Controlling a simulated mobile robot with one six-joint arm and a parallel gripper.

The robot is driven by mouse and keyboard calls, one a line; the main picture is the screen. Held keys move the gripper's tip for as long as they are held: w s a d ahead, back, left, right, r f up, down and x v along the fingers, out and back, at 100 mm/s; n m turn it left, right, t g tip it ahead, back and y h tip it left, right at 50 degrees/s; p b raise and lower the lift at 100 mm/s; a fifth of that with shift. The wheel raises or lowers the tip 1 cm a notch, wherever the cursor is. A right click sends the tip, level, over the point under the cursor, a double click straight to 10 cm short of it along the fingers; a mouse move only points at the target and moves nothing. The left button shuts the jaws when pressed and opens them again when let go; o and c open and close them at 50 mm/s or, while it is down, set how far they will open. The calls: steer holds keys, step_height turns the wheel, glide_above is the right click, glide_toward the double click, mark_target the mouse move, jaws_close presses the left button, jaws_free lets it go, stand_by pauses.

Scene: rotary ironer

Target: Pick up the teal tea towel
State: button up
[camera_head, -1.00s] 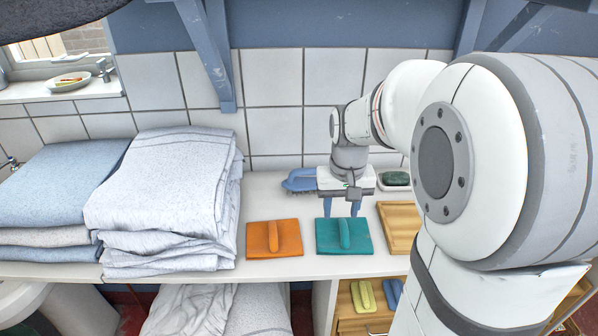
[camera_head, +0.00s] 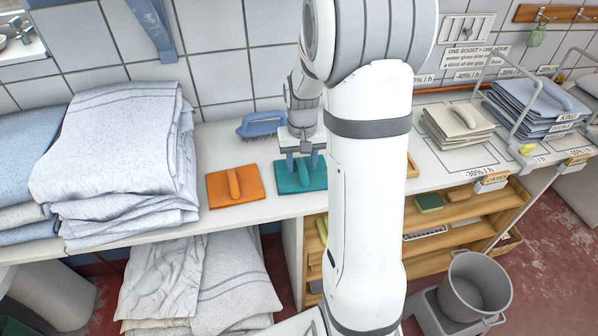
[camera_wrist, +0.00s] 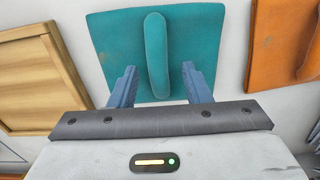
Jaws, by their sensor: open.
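The teal tea towel (camera_head: 308,184) is a flat folded square with a raised ridge across its middle, lying on the white worktop. My gripper (camera_head: 302,166) points down over it, the fingers partly hiding it. In the wrist view the towel (camera_wrist: 196,28) fills the upper middle. There the fingers of my gripper (camera_wrist: 158,68) are open, one on each side of the ridge's near end, with nothing held. I cannot tell whether the fingertips touch the towel.
An orange folded cloth (camera_head: 222,190) lies left of the teal one. A blue brush (camera_head: 260,124) lies behind. Tall folded linen (camera_head: 115,140) stands at the left. A wooden tray (camera_wrist: 30,75) is close beside the towel. Beige cloths (camera_head: 458,122) lie farther right.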

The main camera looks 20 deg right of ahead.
steer(key=shift+c, duration=0.5)
jaws_close()
